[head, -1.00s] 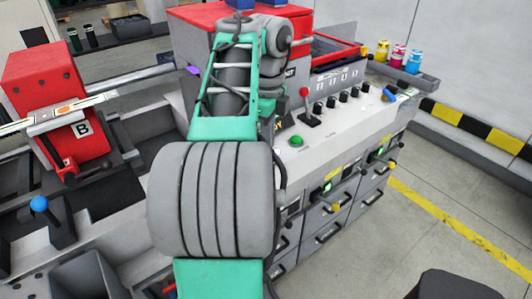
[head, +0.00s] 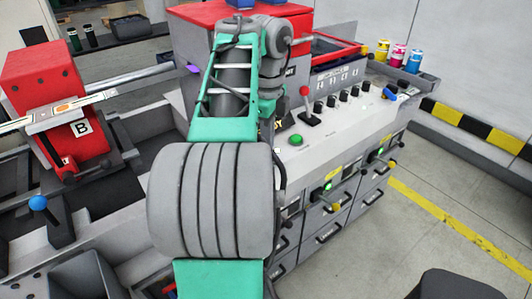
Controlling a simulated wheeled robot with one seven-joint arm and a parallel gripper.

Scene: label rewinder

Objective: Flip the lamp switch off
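A row of small switches (head: 337,80) sits on the upright panel below the red-rimmed tray, at the back of the machine's console. Their labels are too small to read, so I cannot tell which is the lamp switch or which way it is set. My arm reaches up the middle of the head view, and its wrist end is left of these switches. My gripper is not visible; the arm hides what lies beyond it.
The console (head: 330,130) carries a red-knobbed lever (head: 305,95), a green button (head: 296,139) and several black knobs (head: 343,97). Colored bottles (head: 398,55) stand at the back right. A red block marked B (head: 50,90) is at left. Floor (head: 450,190) is open at right.

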